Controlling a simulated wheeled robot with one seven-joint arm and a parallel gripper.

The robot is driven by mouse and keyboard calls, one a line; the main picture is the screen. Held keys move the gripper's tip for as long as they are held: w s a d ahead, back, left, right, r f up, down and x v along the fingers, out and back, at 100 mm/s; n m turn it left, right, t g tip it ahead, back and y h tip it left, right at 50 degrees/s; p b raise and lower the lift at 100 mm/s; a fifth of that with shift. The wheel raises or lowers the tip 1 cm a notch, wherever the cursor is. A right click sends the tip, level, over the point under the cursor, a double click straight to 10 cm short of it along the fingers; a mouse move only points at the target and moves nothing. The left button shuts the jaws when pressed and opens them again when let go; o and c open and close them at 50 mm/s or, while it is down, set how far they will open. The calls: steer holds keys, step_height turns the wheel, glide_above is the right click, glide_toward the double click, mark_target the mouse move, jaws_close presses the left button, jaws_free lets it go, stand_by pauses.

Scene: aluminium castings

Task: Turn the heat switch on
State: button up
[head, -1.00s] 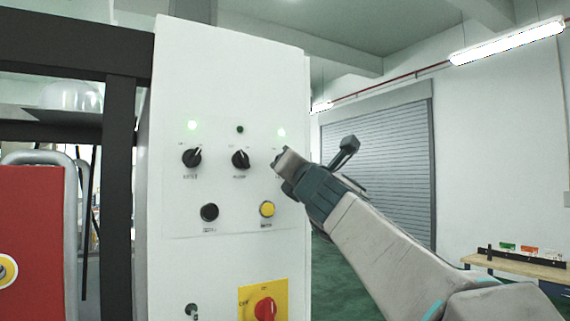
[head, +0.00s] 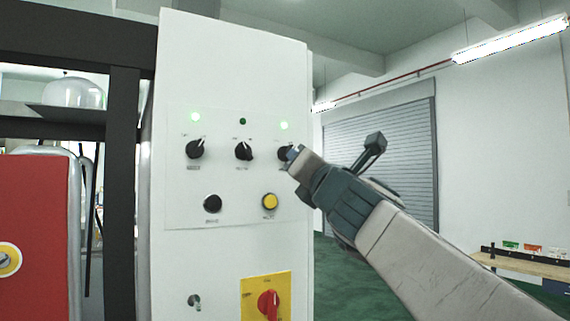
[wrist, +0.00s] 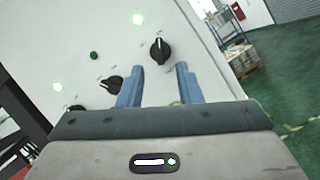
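A white control cabinet carries a row of three black rotary switches: left (head: 195,149), middle (head: 243,151) and right (head: 283,152). Their labels are too blurred to tell which is heat. The lamps above the left (head: 195,117) and right (head: 284,125) switches glow green; the middle lamp (head: 242,121) is dark. My gripper (head: 293,153) is at the right switch and partly hides it in the head view. In the wrist view my gripper (wrist: 159,83) has its blue fingers apart and empty, with the right switch (wrist: 162,51) just beyond the fingertips, apart from them.
A black button (head: 212,203) and a yellow button (head: 270,201) sit below the switches. Lower is a red rotary switch (head: 268,304) on a yellow plate. A dark frame post (head: 122,190) stands left of the cabinet. Green floor is open to the right.

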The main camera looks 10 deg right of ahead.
steer(key=v, duration=0.7)
steer(key=shift+b, duration=0.35)
steer(key=shift+f, duration=0.2)
steer(key=a+f+n+g+y, duration=0.2)
steer(key=a+f+n+g, duration=0.25)
steer(key=f+n, duration=0.8)
steer(key=a+f+n+g+y, duration=0.2)
steer(key=a+f+n+g, duration=0.25)
steer(key=f+n, duration=0.8)
steer(key=s+d+f+n+g+h, duration=0.2)
steer(key=s+f+n+g, duration=0.1)
steer(key=f, duration=0.5)
steer(key=s+d+f+n+g+h, duration=0.2)
steer(key=s+d+f+n+g, duration=0.1)
steer(key=s+f+n, duration=0.3)
steer(key=s+d+f+n+g+h, duration=0.2)
steer(key=s+f+n, duration=0.3)
steer(key=f, duration=0.6)
steer(key=d+n+g, duration=0.1)
steer(key=n, duration=0.1)
steer(key=shift+s+f+n+g, duration=0.2)
steer(key=shift+f+n+g, duration=0.05)
steer(key=shift+n+g, duration=0.05)
